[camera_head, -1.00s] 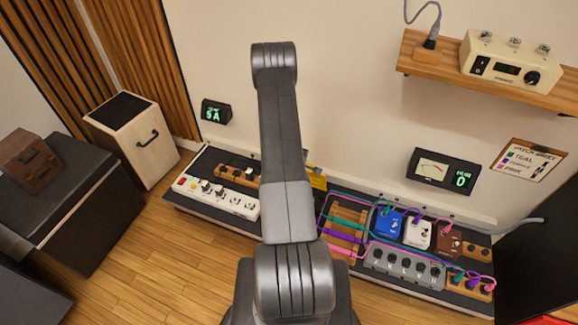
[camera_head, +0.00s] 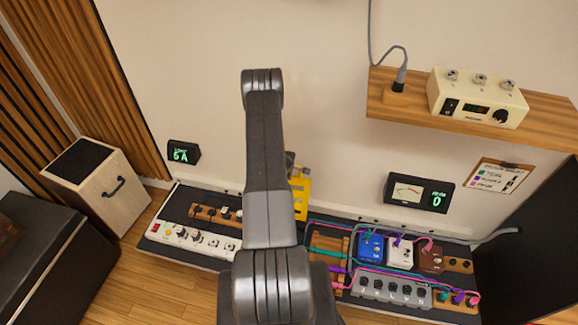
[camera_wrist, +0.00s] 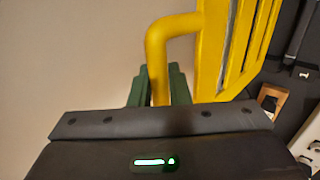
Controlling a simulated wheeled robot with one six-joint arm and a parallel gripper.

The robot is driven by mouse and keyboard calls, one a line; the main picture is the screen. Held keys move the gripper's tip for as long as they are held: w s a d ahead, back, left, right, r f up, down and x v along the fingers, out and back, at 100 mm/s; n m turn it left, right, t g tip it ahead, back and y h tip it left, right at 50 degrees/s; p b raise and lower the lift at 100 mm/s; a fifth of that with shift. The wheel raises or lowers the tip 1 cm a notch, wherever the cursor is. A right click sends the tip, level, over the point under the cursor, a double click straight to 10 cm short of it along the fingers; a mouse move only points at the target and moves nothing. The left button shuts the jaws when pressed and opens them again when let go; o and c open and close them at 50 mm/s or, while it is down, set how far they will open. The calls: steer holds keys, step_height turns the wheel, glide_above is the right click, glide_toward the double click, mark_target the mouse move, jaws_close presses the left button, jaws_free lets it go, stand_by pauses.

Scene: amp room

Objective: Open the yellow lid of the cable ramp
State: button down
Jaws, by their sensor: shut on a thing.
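The yellow lid (camera_head: 301,196) of the cable ramp shows partly behind my arm in the head view, standing up from the board near the wall. In the wrist view the slatted yellow lid (camera_wrist: 212,50) fills the upper right, tilted steeply, with a bent yellow handle (camera_wrist: 157,60) on its left side. My gripper (camera_wrist: 160,88) has its green fingers on both sides of the handle's end and is shut on it. In the head view my arm hides most of the gripper and the ramp's base.
The long board (camera_head: 165,242) along the wall carries a white power strip (camera_head: 198,240), a blue pedal (camera_head: 370,247), a white pedal (camera_head: 400,252), a brown pedal (camera_head: 430,258) and coloured cables. A wooden shelf (camera_head: 540,118) juts from the wall at upper right. Bare wall lies above the lid.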

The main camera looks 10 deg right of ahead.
steer(key=shift+w, duration=0.1)
steer(key=c, duration=1.4)
jaws_free()
steer(key=shift+c, duration=0.2)
steer(key=shift+r, duration=0.1)
steer(key=v, duration=1.3)
steer(key=shift+s+r+b, duration=0.25)
steer(key=shift+b, duration=0.1)
steer(key=x, duration=1.3)
steer(key=shift+w+f+p, duration=0.15)
steer(key=shift+f+p, duration=0.15)
steer(key=shift+f, duration=0.05)
